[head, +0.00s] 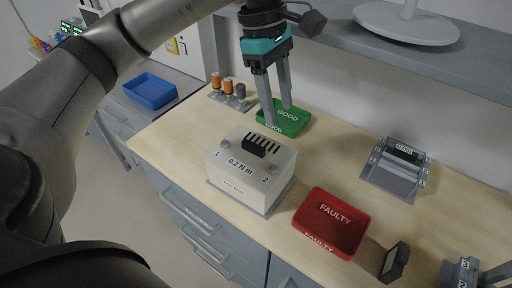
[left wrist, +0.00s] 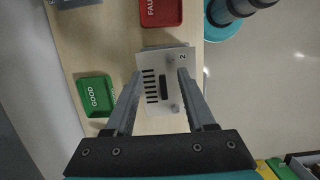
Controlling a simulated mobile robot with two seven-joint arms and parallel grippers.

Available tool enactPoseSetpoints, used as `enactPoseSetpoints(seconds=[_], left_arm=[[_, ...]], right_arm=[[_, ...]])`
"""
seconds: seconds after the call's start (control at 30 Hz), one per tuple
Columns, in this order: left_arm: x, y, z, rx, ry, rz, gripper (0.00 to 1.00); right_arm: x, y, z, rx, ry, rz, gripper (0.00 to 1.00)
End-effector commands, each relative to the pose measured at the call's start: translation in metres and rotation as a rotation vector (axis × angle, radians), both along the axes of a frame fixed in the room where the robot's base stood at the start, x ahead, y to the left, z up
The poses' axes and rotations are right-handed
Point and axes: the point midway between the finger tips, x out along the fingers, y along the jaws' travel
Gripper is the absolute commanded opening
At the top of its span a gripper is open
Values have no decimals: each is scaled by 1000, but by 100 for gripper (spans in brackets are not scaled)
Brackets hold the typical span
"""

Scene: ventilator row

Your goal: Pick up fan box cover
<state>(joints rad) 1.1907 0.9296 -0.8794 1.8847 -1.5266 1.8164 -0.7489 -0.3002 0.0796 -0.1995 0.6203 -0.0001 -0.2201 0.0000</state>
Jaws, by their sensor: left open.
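The fan box cover (head: 252,160) is the white box top with black slots, a black raised grip (head: 254,147) and the marks 1, 2 and "0.2 N m". It sits on a grey base on the wooden bench. My left gripper (head: 279,115) is open and empty, pointing down, and appears above and behind the cover in the head view. In the left wrist view the cover (left wrist: 167,107) lies below and between the two open fingers (left wrist: 160,73), with the black grip between them. The fingers look apart from it. My right gripper does not show.
A green GOOD tray (head: 290,115) is behind the cover, a red FAULTY tray (head: 331,222) to its right. Orange-topped posts (head: 227,87) stand back left, a grey fixture (head: 397,170) back right. A dark block (head: 395,262) stands near the front edge. A shelf (head: 400,48) overhangs the back.

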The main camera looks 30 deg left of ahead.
Motion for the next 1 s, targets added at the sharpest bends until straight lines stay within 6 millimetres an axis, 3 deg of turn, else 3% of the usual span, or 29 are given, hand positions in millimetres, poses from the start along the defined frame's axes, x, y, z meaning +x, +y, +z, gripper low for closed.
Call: enactPoseSetpoints(seconds=[0.03,0.1,0.23,0.37,0.7,1.0], left_arm=[[1,20,6,70,-6,12,55],[1,41,12,148,-3,25,55],[-1,62,17,223,7,38,55],[-2,66,4,238,12,41,55],[-3,64,-64,234,12,39,55],[-2,61,-88,232,10,38,55]], right_arm=[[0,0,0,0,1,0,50],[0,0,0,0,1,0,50],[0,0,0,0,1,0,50],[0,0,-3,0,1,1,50],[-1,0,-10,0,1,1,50],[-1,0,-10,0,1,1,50]])
